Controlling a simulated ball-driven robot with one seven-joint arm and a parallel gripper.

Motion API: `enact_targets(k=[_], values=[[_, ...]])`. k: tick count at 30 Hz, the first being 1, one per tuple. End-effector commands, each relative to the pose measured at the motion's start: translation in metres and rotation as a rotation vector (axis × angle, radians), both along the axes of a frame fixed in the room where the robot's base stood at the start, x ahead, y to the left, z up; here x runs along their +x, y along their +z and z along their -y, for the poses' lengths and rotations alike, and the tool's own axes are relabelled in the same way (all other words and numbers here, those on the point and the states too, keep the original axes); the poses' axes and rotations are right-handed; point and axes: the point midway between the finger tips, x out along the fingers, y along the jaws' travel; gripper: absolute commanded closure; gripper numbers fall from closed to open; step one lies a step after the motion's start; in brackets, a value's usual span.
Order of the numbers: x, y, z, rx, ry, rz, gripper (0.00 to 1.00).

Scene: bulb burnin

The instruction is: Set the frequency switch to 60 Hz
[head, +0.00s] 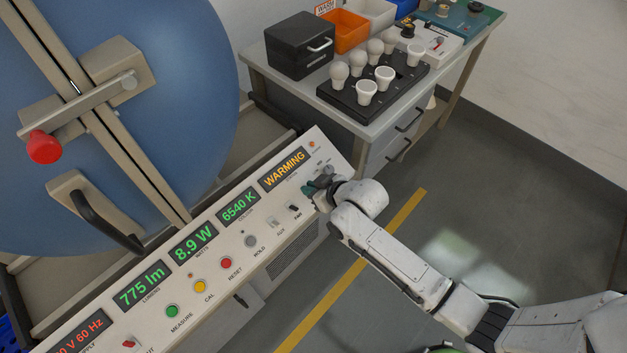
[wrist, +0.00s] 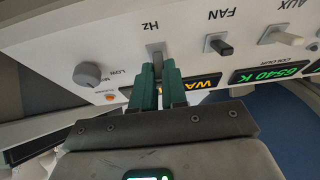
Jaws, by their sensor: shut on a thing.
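The frequency switch (wrist: 156,49) is a small grey lever on the white panel, under the label "Hz". It shows upside down in the wrist view. My gripper (wrist: 157,68) has green fingers, one on each side of the lever, and is shut on it. The fingers hide part of the lever, so its exact setting cannot be read. In the head view my gripper (head: 317,186) is at the right end of the sloping panel, and it hides the switch. The supply display (head: 80,335) at lower left reads "60 Hz" in red; its left part is cut off.
The FAN switch (wrist: 221,45) is beside the Hz switch, with the AUX switch (wrist: 282,37) further along. A round knob (wrist: 88,74) is on the other side. A bench with a bulb tray (head: 350,107) stands behind.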

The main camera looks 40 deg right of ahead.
Motion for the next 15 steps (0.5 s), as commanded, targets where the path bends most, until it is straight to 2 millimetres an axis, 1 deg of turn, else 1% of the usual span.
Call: enact_targets(k=[1, 9, 15], values=[[0.003, 0.007, -0.002, 0.006, -0.002, -0.031, 1.0], [0.011, 0.006, -0.002, 0.002, -0.005, -0.203, 1.0], [0.014, 0.006, -0.002, -0.003, -0.002, -0.296, 1.0]])
